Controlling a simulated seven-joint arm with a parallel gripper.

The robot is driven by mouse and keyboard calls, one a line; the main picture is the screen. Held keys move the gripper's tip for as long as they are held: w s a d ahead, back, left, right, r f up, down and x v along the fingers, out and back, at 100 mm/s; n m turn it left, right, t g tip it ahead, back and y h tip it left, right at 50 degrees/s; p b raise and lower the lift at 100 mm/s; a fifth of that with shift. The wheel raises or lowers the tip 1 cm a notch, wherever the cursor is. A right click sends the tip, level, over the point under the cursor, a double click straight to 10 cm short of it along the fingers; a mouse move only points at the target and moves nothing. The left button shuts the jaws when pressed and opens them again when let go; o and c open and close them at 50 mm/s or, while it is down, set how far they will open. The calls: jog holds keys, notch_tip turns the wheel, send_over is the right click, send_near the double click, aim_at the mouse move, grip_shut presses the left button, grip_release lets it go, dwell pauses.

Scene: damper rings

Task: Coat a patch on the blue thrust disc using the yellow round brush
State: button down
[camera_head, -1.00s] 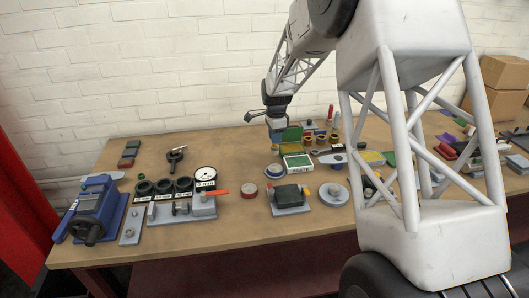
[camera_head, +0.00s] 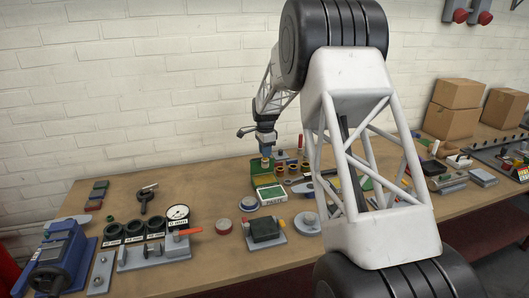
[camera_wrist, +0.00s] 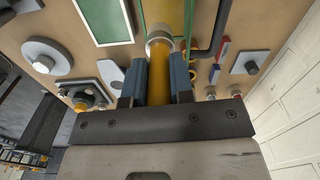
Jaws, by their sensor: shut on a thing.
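My gripper (camera_wrist: 159,75) is shut on the yellow round brush (camera_wrist: 159,85), its blue fingers on either side of the yellow handle. The pale ferrule (camera_wrist: 159,42) lies just past the fingertips, and a yellow part continues beyond it. I cannot make out the blue thrust disc; my arm covers part of the bench.
A gauge stand (camera_head: 178,213) with black rings and a blue vice (camera_head: 60,252) stand at the left. Boxes stand at the right.

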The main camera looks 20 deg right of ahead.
aim_at(265, 162)
jog(key=shift+f, duration=0.1)
jog(key=shift+f, duration=2.9)
jog(key=shift+f, duration=0.7)
dwell(1.0)
jog(key=shift+r, duration=0.15)
jog(key=shift+r, duration=3.45)
jog(key=shift+a+r, duration=0.1)
